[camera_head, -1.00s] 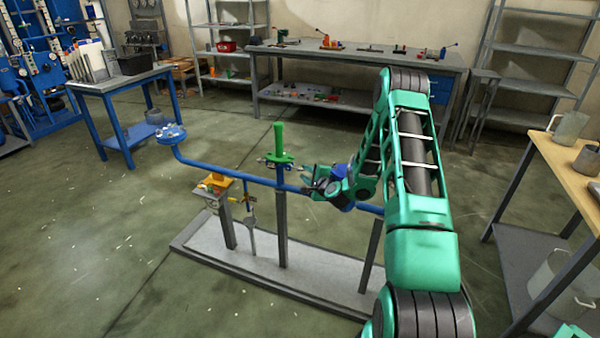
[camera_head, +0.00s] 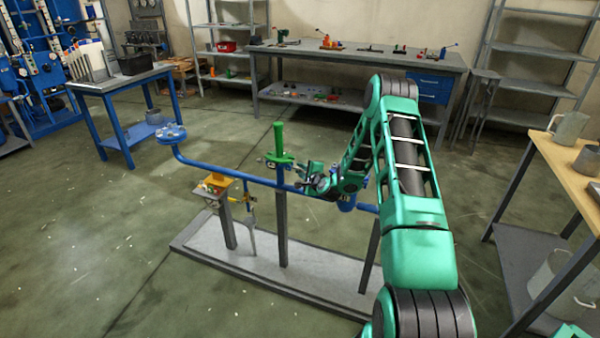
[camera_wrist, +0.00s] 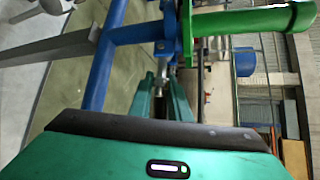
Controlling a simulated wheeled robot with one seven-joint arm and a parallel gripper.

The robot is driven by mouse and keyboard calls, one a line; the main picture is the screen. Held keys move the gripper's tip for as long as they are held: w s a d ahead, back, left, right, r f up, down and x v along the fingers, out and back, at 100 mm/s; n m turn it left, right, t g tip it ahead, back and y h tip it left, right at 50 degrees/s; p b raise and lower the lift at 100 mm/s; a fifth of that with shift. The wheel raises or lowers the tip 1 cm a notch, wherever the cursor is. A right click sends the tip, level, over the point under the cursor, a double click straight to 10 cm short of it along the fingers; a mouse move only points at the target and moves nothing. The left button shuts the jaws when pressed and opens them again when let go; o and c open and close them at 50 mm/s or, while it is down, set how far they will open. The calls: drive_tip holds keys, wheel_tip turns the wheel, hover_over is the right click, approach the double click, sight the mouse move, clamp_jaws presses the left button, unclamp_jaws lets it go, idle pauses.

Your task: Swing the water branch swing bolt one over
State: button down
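The water branch is a blue pipe (camera_head: 225,176) running across a stand, with a green upright handle (camera_head: 279,138) on a green fitting. In the wrist view, the green handle (camera_wrist: 250,20) lies across the top right and the blue pipe (camera_wrist: 100,65) stands at left. A small metallic bolt (camera_wrist: 162,69) shows by the blue flange (camera_wrist: 168,30); I cannot tell for sure which swing bolt it is. My gripper (camera_head: 308,175) is just right of the green fitting. In the wrist view, my gripper (camera_wrist: 162,88) has its fingers apart, close to the bolt; contact is unclear.
A blue round flange (camera_head: 171,133) ends the pipe. A workbench (camera_head: 350,58) is behind, and a wooden-topped table (camera_head: 570,165) is at right.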

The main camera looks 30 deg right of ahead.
drive_tip(key=shift+r, duration=0.2)
idle(0.6)
drive_tip(key=shift+a+r+n+g+h, duration=0.1)
drive_tip(key=shift+r+n+g+h, duration=0.2)
drive_tip(key=shift+r+n+g, duration=0.5)
drive_tip(key=shift+w+a+r+n+g+h, duration=0.1)
drive_tip(key=shift+r+n+g+h, duration=0.15)
drive_tip(key=shift+g, duration=0.4)
drive_tip(key=shift+w+a+r+n+g+h, duration=0.1)
drive_tip(key=shift+n+g+h, duration=0.2)
drive_tip(key=shift+g, duration=0.35)
drive_tip(key=c, duration=1.9)
unclamp_jaws()
drive_tip(key=shift+d, duration=0.15)
